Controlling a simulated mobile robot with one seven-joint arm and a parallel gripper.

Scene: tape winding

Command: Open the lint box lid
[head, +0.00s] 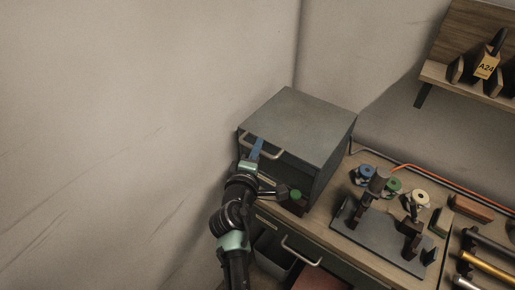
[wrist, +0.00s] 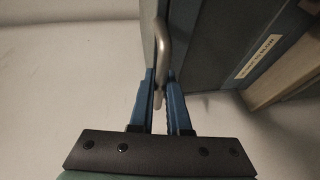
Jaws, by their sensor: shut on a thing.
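The lint box (head: 310,120) is a grey-green metal box at the left end of the workbench in the head view. Its pale bar handle (head: 272,153) is on the upper front, and the arm partly covers the front. My gripper (head: 257,146) reaches up to the handle from below. In the wrist view my gripper's blue fingers (wrist: 162,78) are shut on the handle (wrist: 163,42), which runs between them. The panel bearing the handle shows edge-on there, so I cannot tell how far the lid stands open.
A drawer handle (head: 301,251) is on the bench front below. A dark fixture plate (head: 375,240) with upright posts and tape rolls (head: 419,198) are to the right. A green knob (head: 296,194) is close to my wrist. The wall is on the left.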

